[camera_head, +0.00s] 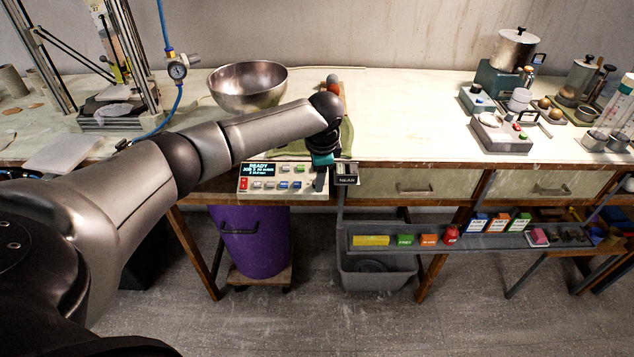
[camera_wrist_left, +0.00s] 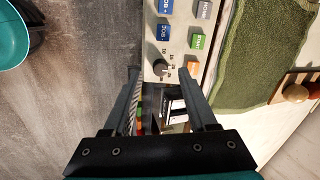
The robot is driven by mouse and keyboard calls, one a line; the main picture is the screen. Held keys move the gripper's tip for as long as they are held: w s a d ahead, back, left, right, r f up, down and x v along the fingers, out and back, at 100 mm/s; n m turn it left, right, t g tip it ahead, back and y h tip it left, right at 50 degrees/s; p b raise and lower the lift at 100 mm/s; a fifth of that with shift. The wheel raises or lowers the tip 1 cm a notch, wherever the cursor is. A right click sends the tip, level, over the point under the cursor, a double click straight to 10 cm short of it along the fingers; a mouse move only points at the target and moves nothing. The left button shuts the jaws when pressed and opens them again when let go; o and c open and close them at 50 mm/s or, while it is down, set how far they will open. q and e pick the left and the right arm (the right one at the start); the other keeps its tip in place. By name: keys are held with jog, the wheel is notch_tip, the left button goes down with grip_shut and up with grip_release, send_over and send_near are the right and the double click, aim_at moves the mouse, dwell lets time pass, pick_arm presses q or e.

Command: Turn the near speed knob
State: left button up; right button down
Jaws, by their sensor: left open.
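A pale control panel (camera_head: 285,186) with a lit display reading READY (camera_head: 263,170) and several coloured buttons sits at the table's front edge. In the left wrist view the panel (camera_wrist_left: 181,62) shows blue, green and orange buttons and a dark round knob (camera_wrist_left: 160,67) with small scale marks beside it. My left gripper (camera_head: 320,184) points down at the panel's right end; it hides the knob in the head view. In the left wrist view the open gripper (camera_wrist_left: 163,74) has a finger on either side of the knob. I cannot tell whether either finger touches it. My right gripper is out of view.
A small dark box (camera_head: 346,174) stands right beside the panel. A green cloth (camera_wrist_left: 245,55) lies behind the panel, with a steel bowl (camera_head: 248,86) further back. A purple bin (camera_head: 252,240) stands below. The table (camera_head: 400,135) right of my arm is mostly clear.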

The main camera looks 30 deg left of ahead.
pick_arm(q)
jog(key=shift+x, duration=1.25)
grip_shut()
